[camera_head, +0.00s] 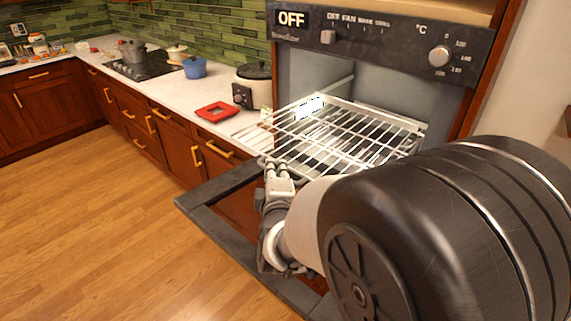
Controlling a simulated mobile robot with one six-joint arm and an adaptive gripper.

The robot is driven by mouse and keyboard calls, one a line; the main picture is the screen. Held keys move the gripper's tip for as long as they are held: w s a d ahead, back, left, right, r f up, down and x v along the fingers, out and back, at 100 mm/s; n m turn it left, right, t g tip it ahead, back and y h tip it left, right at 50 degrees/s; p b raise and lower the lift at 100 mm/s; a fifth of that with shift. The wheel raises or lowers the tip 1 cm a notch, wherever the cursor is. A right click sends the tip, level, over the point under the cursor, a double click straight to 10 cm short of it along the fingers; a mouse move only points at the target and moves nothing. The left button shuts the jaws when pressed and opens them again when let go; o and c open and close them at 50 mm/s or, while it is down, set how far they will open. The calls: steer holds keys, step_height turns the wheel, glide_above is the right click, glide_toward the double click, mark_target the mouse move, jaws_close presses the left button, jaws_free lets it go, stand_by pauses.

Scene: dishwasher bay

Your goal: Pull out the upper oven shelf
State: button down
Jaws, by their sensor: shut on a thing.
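The upper oven shelf (345,132) is a white wire rack. It reaches out of the oven cavity (385,80) past its opening, with its front part over the lowered oven door. My gripper (277,172) is at the rack's front left corner and is shut on its front edge. My arm comes from the right foreground and hides part of the door and the rack's front right side. The oven door (215,190) is open and folded down, seen as a dark frame. A lower shelf cannot be made out clearly.
The oven's control panel (375,45) is above the cavity and reads OFF. On the counter to the left are a slow cooker (252,88), a red item (216,112), a blue pot (195,68) and a stove (145,66). The wooden floor (110,210) at left is clear.

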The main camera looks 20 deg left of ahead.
steer(key=shift+d+f, duration=0.1)
steer(key=shift+f, duration=0.35)
steer(key=c, duration=1.8)
jaws_free()
steer(key=shift+c, duration=0.2)
steer(key=shift+o, duration=0.7)
steer(key=shift+r, duration=0.15)
steer(key=v, duration=1.2)
steer(key=shift+r, duration=0.1)
